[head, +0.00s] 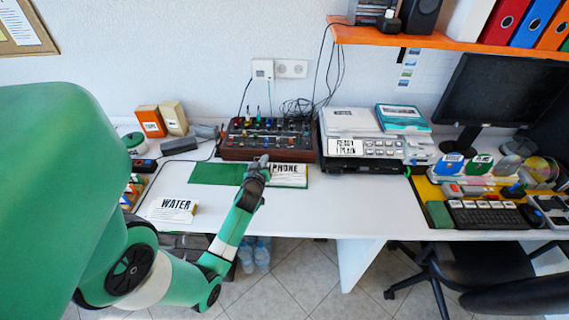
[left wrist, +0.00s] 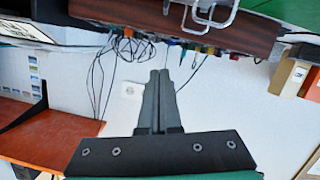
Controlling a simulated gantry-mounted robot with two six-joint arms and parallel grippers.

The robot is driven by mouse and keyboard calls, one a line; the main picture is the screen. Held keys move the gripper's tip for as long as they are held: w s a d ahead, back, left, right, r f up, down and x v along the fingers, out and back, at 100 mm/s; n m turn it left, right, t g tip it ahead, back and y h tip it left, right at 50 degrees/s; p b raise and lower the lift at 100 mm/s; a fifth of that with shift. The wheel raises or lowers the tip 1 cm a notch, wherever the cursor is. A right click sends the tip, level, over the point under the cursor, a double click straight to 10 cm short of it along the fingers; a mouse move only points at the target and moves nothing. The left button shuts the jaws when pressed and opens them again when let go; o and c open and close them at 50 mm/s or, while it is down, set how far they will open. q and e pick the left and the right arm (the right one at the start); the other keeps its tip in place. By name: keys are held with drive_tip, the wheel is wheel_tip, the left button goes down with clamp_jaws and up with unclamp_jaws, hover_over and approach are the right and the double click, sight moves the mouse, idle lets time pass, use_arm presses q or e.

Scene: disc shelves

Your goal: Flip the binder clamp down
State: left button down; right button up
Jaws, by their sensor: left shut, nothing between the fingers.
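A green binder (head: 212,173) lies open on the white desk, with a white page marked PHONE (head: 290,175) on its right side. My left gripper (head: 260,163) is over the middle of the binder, in front of the brown mixer-like box. Its fingers are shut with nothing between them; they also show in the left wrist view (left wrist: 159,78). In that view, which looks upside down, a bent metal wire clamp (left wrist: 212,14) stands out at the top edge, apart from the fingertips. The green binder cover (left wrist: 290,10) is beside it. In the head view my gripper hides the clamp. My right gripper is not in view.
The brown box (head: 235,153) with knobs stands behind the binder. A printer-like machine (head: 365,150) is to its right. A WATER card (head: 172,210) lies at front left. The desk (head: 330,215) is clear in front of the binder's right side.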

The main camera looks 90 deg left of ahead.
use_arm(q)
drive_tip(key=v, duration=0.7)
drive_tip(key=shift+w+d+p, duration=0.2)
drive_tip(key=shift+d+p, duration=0.15)
drive_tip(key=shift+p, duration=0.1)
drive_tip(key=shift+f, duration=0.1)
